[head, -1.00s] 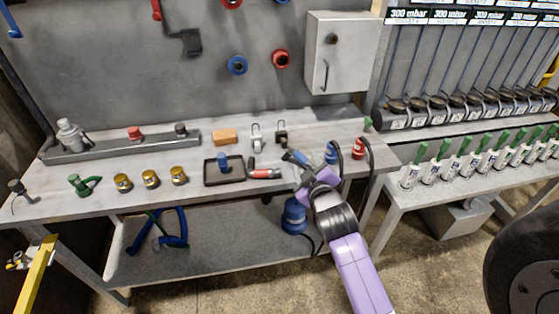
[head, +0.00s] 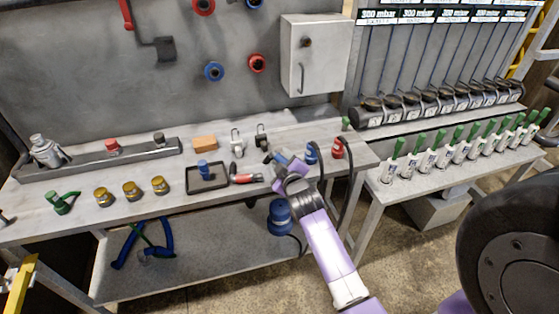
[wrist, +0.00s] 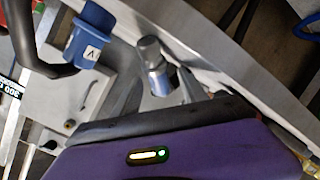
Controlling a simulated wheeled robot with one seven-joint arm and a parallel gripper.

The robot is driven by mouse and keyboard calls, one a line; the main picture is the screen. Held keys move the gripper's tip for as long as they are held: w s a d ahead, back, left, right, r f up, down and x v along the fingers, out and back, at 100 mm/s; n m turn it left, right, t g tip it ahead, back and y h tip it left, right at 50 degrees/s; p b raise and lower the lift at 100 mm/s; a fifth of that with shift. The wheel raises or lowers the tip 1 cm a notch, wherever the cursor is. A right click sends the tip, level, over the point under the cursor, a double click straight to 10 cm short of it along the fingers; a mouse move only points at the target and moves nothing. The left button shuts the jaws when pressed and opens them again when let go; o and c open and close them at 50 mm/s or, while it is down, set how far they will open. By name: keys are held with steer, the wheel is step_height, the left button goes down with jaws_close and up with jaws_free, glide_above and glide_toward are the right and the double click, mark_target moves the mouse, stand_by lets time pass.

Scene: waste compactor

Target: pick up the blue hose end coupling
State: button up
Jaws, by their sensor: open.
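The blue hose end coupling (head: 311,153) stands near the right end of the workbench, next to a red one (head: 338,148). In the wrist view a blue coupling (wrist: 88,36) with a black hose is at the upper left, to the side of my gripper. My gripper (head: 274,160) is open, over the bench just left of the blue coupling and apart from it. In the wrist view a metal cylinder with a blue band (wrist: 155,66) shows just beyond my gripper's body; I cannot tell whether it lies between the fingers. The fingertips are largely hidden.
A red-and-grey tool (head: 246,178) and a black tray (head: 207,180) with a blue part lie left of my gripper. A grey box (head: 316,60) hangs on the wall behind. A rack of green-handled units (head: 440,158) stands right. A blue pump-like thing (head: 280,217) sits below.

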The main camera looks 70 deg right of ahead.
mark_target(282, 161)
steer(key=shift+c, duration=0.2)
jaws_close()
steer(key=shift+r, duration=0.1)
step_height(282, 161, up, 20)
steer(key=b, duration=0.1)
steer(key=shift+s, duration=0.15)
